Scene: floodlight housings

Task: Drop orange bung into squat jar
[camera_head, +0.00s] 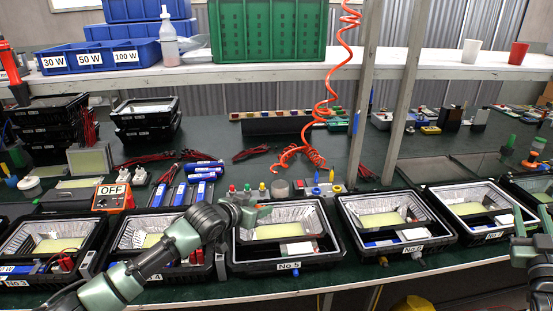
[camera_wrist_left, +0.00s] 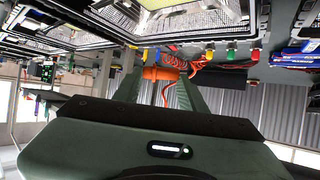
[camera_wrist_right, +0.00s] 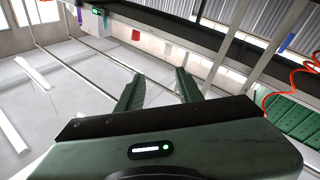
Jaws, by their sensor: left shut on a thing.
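The orange bung (camera_wrist_left: 164,73) is between the fingertips of my left gripper (camera_wrist_left: 160,80) in the left wrist view. In the head view that gripper (camera_head: 254,211) is over the left rear part of the No.5 housing, and I cannot make out the bung there. A grey, low, round thing (camera_head: 280,188) behind that housing may be the squat jar; its opening is not clear. My right gripper (camera_wrist_right: 157,85) is open and empty in the right wrist view. It is at the right edge of the head view (camera_head: 531,220).
Black floodlight housings, such as No.5 (camera_head: 287,265), line the bench's front edge. Coloured small parts (camera_head: 247,187) stand behind No.5. An orange OFF box (camera_head: 113,198) is further left. A coiled orange hose (camera_head: 325,112) hangs behind.

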